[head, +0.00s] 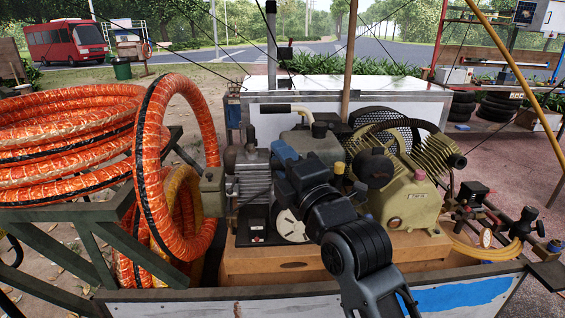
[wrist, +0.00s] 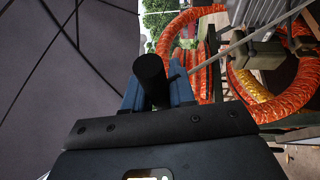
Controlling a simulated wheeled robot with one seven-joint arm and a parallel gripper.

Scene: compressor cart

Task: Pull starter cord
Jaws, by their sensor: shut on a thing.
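My gripper (wrist: 155,90) has blue fingers and is shut on a black cylindrical handle (wrist: 151,78), which looks like the starter cord's grip. A thin grey line, apparently the starter cord (wrist: 245,40), runs from beside the fingers to the upper right of the wrist view. In the head view my gripper (head: 283,155) is in front of the engine (head: 252,185), a grey finned block on the cart. My arm hides part of the engine, and the handle cannot be made out there.
A yellow-green compressor (head: 410,203) with a dark wheel stands right of my arm. Orange hose coils (head: 70,125) fill the left side, with one upright loop. The cart's front rail (head: 240,298) lies below. Valves and a gauge (head: 486,237) are at the right.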

